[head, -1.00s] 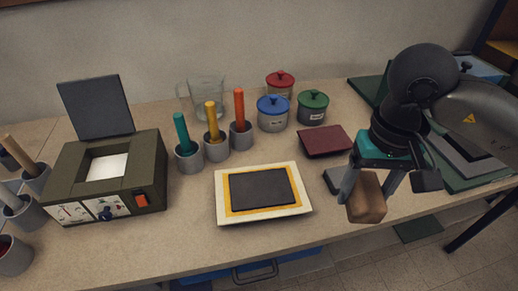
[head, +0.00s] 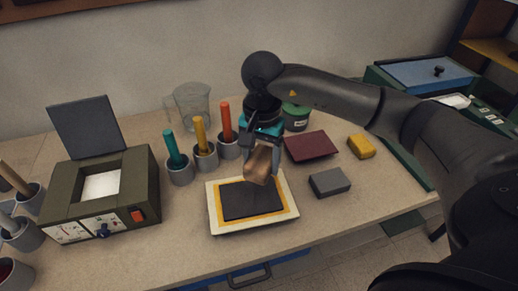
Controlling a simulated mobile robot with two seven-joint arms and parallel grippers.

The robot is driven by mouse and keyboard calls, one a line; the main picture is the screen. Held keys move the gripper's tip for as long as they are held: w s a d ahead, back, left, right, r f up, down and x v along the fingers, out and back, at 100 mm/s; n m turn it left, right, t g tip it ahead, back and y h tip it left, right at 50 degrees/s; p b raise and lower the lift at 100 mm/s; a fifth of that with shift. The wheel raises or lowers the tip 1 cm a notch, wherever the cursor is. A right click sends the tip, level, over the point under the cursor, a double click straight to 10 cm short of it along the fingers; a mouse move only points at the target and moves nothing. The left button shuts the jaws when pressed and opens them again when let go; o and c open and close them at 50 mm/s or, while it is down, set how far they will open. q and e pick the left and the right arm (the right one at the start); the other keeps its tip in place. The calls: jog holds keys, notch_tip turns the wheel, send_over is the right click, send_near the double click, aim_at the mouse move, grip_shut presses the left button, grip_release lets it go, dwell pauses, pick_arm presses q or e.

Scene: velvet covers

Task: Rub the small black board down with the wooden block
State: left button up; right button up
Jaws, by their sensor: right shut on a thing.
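The small black board (head: 250,201) lies flat on a yellow-edged white panel on the table, near the middle of the head view. My right gripper (head: 260,150) is shut on the wooden block (head: 258,166) and holds it over the board's upper right part. The block is tilted, and its lower end is close to the board. I cannot tell whether they touch. My left gripper is not in view.
A grey block (head: 329,182), a dark red book-like item (head: 311,146) and a yellow sponge-like piece (head: 361,146) lie to the right. Cups with coloured handles, one with a teal handle (head: 171,147), stand behind the board. An olive box (head: 138,183) stands at left.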

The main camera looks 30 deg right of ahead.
jog(key=shift+w+d+f+m, duration=0.1)
jog(key=shift+d+f+m, duration=0.1)
jog(key=shift+d+m, duration=0.2)
jog(key=shift+f, duration=0.2)
jog(key=shift+f+b, duration=1.6)
jog(key=shift+f, duration=0.7)
